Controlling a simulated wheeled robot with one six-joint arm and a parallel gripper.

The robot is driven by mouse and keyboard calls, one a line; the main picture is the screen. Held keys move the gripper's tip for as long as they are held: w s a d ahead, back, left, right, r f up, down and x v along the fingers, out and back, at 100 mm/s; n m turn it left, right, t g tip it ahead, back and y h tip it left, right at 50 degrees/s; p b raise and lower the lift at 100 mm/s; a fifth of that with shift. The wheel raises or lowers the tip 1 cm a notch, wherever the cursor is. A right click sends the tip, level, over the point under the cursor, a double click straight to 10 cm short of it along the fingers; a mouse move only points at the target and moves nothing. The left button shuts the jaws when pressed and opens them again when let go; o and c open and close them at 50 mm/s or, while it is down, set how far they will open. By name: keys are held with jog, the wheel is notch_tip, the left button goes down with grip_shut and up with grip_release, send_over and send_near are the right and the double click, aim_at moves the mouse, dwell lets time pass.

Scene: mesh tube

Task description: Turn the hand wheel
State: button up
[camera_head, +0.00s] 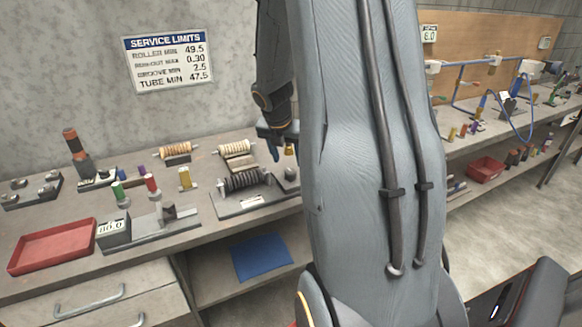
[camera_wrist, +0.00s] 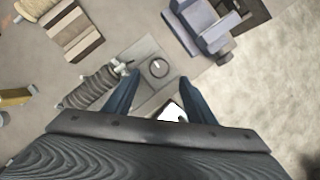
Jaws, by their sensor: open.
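A round grey disc with a pale mark, apparently the hand wheel (camera_wrist: 158,68), sits on a grey block at the end of a ribbed dark roller (camera_wrist: 92,90). In the wrist view it shows between and just past my gripper's (camera_wrist: 157,84) two blue fingertips, which are spread and look empty. I cannot tell the height gap, and no contact shows. In the head view the dark roller (camera_head: 245,181) lies in a grey fixture (camera_head: 245,203) on the bench, with a small block (camera_head: 286,174) at its right end. My gripper (camera_head: 278,133) is above and behind it, partly hidden by my arm.
A service limits sign (camera_head: 165,62) hangs on the wall. A red tray (camera_head: 52,246), a stand with a display (camera_head: 113,231) and two pale rollers are on the bench. A blue-grey device (camera_wrist: 202,25) is near the disc in the wrist view. A second bench stands right.

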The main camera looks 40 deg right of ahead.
aim_at(290, 172)
jog(key=x, duration=0.7)
jog(key=shift+a, duration=0.15)
jog(key=c, duration=1)
